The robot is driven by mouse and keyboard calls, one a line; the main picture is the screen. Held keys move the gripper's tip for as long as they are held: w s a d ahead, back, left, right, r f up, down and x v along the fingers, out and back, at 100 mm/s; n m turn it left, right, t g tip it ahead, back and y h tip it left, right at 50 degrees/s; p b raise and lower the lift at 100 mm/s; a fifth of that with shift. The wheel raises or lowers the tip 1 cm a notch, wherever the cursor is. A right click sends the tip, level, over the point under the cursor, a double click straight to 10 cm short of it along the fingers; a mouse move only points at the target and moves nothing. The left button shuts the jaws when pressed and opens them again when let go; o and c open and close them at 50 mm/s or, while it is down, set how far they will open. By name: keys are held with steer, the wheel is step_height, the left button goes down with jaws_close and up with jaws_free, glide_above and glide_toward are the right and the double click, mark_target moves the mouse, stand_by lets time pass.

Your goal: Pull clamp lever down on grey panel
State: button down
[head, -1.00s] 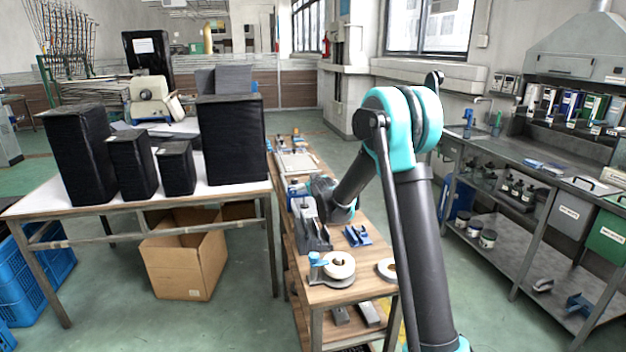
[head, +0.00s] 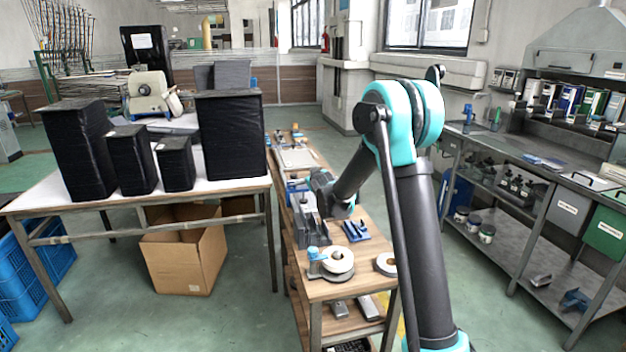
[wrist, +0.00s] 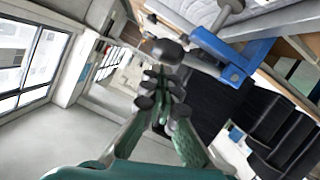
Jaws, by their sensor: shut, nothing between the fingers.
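In the wrist view, my gripper (wrist: 160,84) has its fingers together, with nothing between them. A dark rounded knob (wrist: 166,51), which looks like the clamp lever's grip, lies just beyond the fingertips; I cannot tell whether they touch. A metal rod runs from it toward a blue bracket (wrist: 222,56) beside a speckled grey surface (wrist: 262,14), likely the grey panel. In the head view, my wrist (head: 321,184) is low over the narrow wooden bench, by a grey block-like fixture (head: 306,228). The fingers and lever are too small or hidden there.
A tape dispenser (head: 337,262), a tape roll (head: 386,264) and a blue holder (head: 356,231) are on the wooden bench (head: 335,292) in front of the wrist. A table (head: 150,207) with black wrapped blocks stands left. Green floor is open between bench and right counter (head: 550,172).

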steer(key=r+v, duration=0.2)
steer(key=v, duration=1)
steer(key=shift+w+a, duration=0.15)
steer(key=shift+w, duration=0.1)
steer(key=s+d+f+m+g+h, duration=0.2)
steer(key=s+d+f+m+g, duration=0.15)
steer(key=s+d, duration=0.65)
steer(key=s+d+f+g, duration=0.2)
steer(key=s+d+f, duration=0.1)
steer(key=s, duration=0.7)
steer(key=s+d+f+m+g, duration=0.1)
steer(key=s+d+f+g, duration=0.1)
steer(key=s+f, duration=0.4)
steer(key=s+d+f+m+g, duration=0.1)
steer(key=s+d+f, duration=0.4)
steer(key=s, duration=1)
steer(key=shift+f+g+h, duration=0.2)
steer(key=shift+g+h, duration=0.1)
steer(key=shift+g, duration=0.55)
